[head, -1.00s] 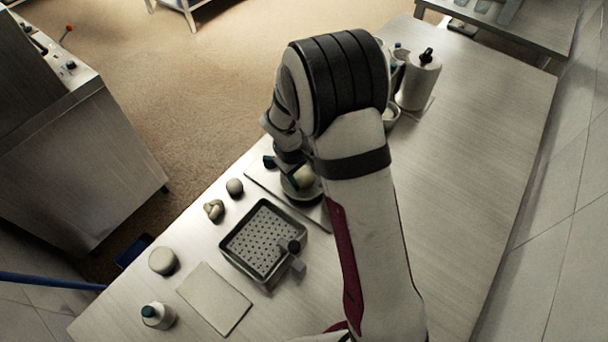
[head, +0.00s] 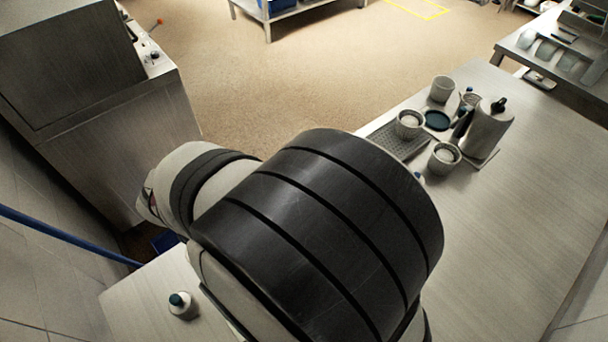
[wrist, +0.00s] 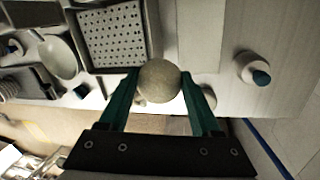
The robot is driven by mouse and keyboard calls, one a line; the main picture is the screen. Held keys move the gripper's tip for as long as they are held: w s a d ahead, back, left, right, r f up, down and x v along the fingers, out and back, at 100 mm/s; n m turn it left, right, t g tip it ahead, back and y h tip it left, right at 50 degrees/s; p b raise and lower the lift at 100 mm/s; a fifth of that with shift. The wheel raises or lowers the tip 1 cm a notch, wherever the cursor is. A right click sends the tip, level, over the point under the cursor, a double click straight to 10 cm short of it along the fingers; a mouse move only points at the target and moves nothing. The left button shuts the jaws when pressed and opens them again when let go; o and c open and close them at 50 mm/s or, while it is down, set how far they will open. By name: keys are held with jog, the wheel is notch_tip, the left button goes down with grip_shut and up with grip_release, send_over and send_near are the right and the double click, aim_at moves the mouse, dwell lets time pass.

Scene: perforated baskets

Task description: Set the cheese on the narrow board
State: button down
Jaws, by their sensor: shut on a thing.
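The cheese, a round beige-grey piece (wrist: 158,82), is between the teal fingertips of my gripper (wrist: 158,78) in the wrist view. My gripper is shut on it and holds it above the table. A pale flat board (wrist: 197,38) lies beyond it, between the perforated basket and the bottle, and its edges are faint. In the head view my arm hides my gripper, the cheese and the board.
The perforated basket (wrist: 112,38) stands left of the cheese. A plate (wrist: 55,58) lies farther left. A bottle with a teal cap (wrist: 252,68) stands right; it shows in the head view (head: 182,305). A pale round item (wrist: 207,98) is partly behind the right finger.

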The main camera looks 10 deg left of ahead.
jog(key=s+a, duration=0.2)
jog(key=s, duration=0.4)
jog(key=x, duration=0.3)
jog(key=a+x, duration=0.1)
jog(key=x, duration=0.4)
jog(key=shift+s+a+f, duration=0.2)
jog(key=shift+s+f, duration=0.05)
jog(key=shift+f, duration=0.35)
jog(key=shift+f, duration=0.55)
grip_release()
jog(key=shift+r, duration=0.1)
jog(key=d+v, duration=0.1)
jog(key=v, duration=0.6)
jog(key=shift+w+d+r, duration=0.15)
jog(key=shift+w+r, duration=0.15)
jog(key=shift+r, duration=0.2)
